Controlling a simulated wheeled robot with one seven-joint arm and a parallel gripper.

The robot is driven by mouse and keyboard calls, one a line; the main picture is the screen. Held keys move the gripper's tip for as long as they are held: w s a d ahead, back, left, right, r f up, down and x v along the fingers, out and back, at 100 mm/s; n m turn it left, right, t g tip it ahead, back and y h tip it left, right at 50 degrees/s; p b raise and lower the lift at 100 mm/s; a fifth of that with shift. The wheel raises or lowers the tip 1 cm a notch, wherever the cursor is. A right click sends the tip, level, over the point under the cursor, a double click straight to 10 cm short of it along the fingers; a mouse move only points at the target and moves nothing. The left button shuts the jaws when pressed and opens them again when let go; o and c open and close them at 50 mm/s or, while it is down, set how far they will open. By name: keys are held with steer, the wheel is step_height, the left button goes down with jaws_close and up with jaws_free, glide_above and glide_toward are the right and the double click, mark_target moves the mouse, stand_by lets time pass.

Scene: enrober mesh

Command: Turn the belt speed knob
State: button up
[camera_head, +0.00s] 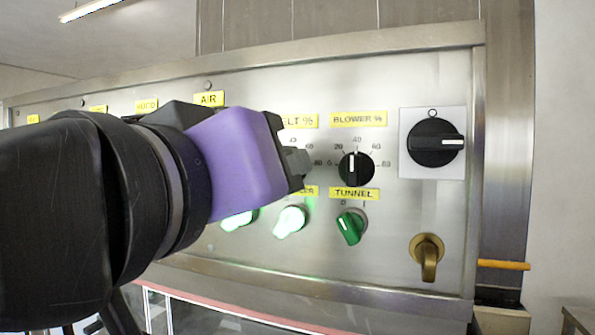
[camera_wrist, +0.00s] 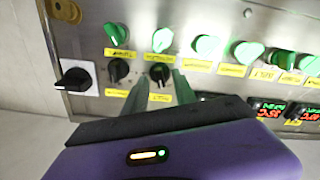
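The belt speed knob (camera_wrist: 159,73) is a small black knob. In the wrist view it shows between my two grey fingertips, under a green-lit switch. My gripper (camera_wrist: 160,82) is open, with visible gaps between the fingers and the knob. I cannot tell how deep the fingers reach beside it. In the head view my purple-bodied gripper (camera_head: 300,161) is at the panel and hides the belt knob and part of its yellow "BELT %" label (camera_head: 300,121).
The black blower knob (camera_head: 356,168) sits just right of my gripper, with the green tunnel switch (camera_head: 351,227) below. Lit green switches (camera_head: 290,221) are under my gripper. A large black rotary switch (camera_head: 435,142) and a brass handle (camera_head: 428,257) are at the right.

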steer(key=b+v, duration=0.2)
steer(key=v, duration=0.5)
steer(key=shift+s, duration=0.1)
